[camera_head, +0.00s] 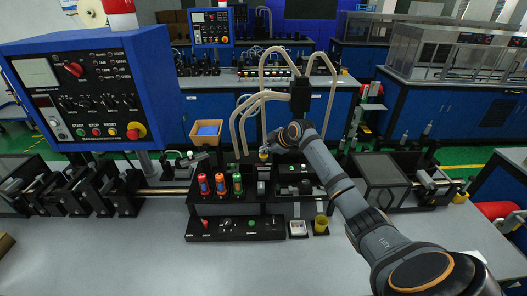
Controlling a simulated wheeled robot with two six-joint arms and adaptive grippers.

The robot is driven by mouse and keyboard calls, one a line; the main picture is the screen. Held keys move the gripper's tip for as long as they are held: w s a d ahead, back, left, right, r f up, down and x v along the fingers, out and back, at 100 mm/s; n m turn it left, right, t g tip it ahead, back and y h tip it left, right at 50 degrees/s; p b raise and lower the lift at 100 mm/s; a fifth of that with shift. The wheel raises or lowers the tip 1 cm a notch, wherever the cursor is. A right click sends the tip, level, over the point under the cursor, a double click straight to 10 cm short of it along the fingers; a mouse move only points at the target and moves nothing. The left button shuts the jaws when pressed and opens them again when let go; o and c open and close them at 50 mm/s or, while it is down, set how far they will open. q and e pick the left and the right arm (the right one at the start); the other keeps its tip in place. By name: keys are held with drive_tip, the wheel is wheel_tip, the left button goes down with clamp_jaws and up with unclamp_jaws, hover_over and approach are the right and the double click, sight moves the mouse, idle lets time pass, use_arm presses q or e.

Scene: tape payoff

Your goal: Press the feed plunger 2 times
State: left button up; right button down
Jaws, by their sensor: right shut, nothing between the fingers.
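My right arm reaches in from the lower right. Its gripper (265,152) is shut and empty, small in the picture, over the back middle of the black tape machine (262,208). I cannot tell which part there is the feed plunger, or whether the gripper touches it; the gripper and wrist cover that area. A small red knob (206,224) stands on the machine's front base plate. My left gripper is not in view.
A blue control panel (85,90) fills the upper left. A yellow cup (321,224) stands at the front right. The grey table (150,255) is clear in front.

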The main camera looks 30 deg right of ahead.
drive_tip(key=shift+f, duration=0.2)
drive_tip(key=shift+w+r+p, duration=0.1)
drive_tip(key=shift+r+p, duration=1.4)
drive_tip(key=shift+r, duration=0.25)
drive_tip(key=shift+r, duration=0.1)
wheel_tip(320, 180, up, 5)
drive_tip(key=p, duration=0.4)
idle(1.1)
wheel_tip(320, 180, up, 4)
drive_tip(key=p, duration=0.2)
hover_over(265, 155)
